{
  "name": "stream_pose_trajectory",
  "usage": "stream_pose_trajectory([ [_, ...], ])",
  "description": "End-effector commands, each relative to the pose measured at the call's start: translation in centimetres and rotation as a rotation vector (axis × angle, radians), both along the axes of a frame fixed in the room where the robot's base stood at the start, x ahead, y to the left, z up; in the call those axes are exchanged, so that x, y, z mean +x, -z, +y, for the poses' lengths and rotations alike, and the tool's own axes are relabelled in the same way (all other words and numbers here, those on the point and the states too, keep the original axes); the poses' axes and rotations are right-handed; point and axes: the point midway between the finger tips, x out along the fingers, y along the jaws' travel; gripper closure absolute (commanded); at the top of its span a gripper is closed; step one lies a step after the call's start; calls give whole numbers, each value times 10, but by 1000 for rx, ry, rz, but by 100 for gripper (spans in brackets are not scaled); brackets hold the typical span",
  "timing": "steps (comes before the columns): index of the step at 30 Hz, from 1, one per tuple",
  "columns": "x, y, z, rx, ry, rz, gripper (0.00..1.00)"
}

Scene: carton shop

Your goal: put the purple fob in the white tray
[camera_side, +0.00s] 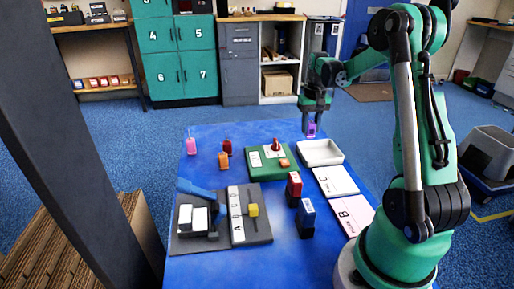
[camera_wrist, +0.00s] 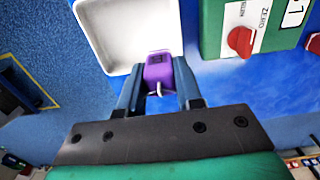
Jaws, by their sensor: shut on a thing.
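The purple fob (camera_side: 311,129) is held between the fingertips of my gripper (camera_side: 312,115), which is shut on it. The fob also shows in the wrist view (camera_wrist: 159,71), pinched between the two blue-grey fingers, with a small metal ring at its near end. The white tray (camera_side: 335,160) lies on the blue table and looks empty. In the side view the gripper and fob are above the table near the tray's far left edge. In the wrist view the tray (camera_wrist: 92,30) shows just beyond and left of the fob, which overlaps its lower right edge.
A green board (camera_side: 259,176) with a red knob (camera_side: 276,144) stands left of the tray. White card C (camera_side: 337,180) and pink card B (camera_side: 350,212) lie in front of it. Red and blue blocks stand mid-table.

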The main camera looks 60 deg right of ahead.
Motion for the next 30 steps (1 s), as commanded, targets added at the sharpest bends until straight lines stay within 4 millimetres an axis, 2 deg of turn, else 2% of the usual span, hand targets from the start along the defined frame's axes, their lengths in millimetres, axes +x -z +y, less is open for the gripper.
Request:
stream_pose_trajectory([
  [5,0,16,0,0,0,0,100],
  [12,0,47,0,0,0,0,100],
  [23,0,51,0,0,0,0,100],
  [24,0,52,0,0,0,0,67],
  [27,0,52,0,0,0,0,39],
  [30,0,52,0,0,0,0,38],
])
